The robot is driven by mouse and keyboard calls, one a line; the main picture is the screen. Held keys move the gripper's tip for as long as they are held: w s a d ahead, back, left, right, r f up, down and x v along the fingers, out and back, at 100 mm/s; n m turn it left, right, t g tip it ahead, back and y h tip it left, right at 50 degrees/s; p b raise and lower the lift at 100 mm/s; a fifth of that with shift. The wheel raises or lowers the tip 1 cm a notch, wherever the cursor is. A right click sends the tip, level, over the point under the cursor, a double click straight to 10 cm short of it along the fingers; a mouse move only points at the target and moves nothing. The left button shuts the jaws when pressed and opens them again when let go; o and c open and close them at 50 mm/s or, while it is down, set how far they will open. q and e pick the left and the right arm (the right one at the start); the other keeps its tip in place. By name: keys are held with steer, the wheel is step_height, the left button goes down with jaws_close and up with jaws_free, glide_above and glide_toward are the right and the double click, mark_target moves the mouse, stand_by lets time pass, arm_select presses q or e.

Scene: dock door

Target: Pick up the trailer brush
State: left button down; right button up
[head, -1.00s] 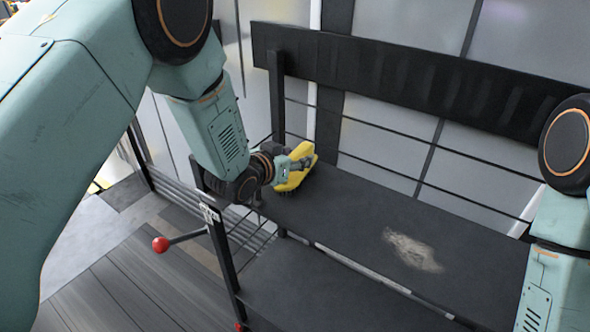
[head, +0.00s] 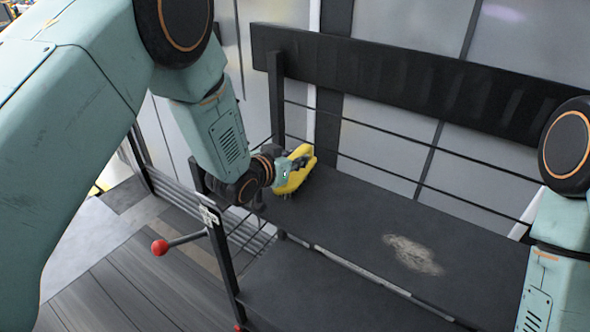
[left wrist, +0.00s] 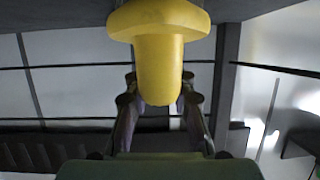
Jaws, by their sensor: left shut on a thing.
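The trailer brush (head: 298,171) is yellow and sits at the left end of the dark shelf, in front of the rails. My left gripper (head: 286,172) is at the brush and shut on it. In the left wrist view the brush's yellow handle (left wrist: 160,70) stands between the two fingers of my left gripper (left wrist: 160,100), with its wider yellow part beyond. The gripper hides part of the brush in the head view, and I cannot tell whether its underside touches the shelf. My right gripper is not in view; only part of my right arm shows at the right edge.
The dark shelf (head: 345,215) has a pale dusty patch (head: 413,254) and is otherwise clear. A black board (head: 400,80) and thin rails run behind it. A lever with a red knob (head: 160,247) sticks out at the left end, near my left arm.

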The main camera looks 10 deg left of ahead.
arm_select(q)
steer(key=shift+r, duration=0.1)
step_height(320, 180, up, 28)
steer(key=p, duration=0.7)
steer(key=shift+p, duration=0.4)
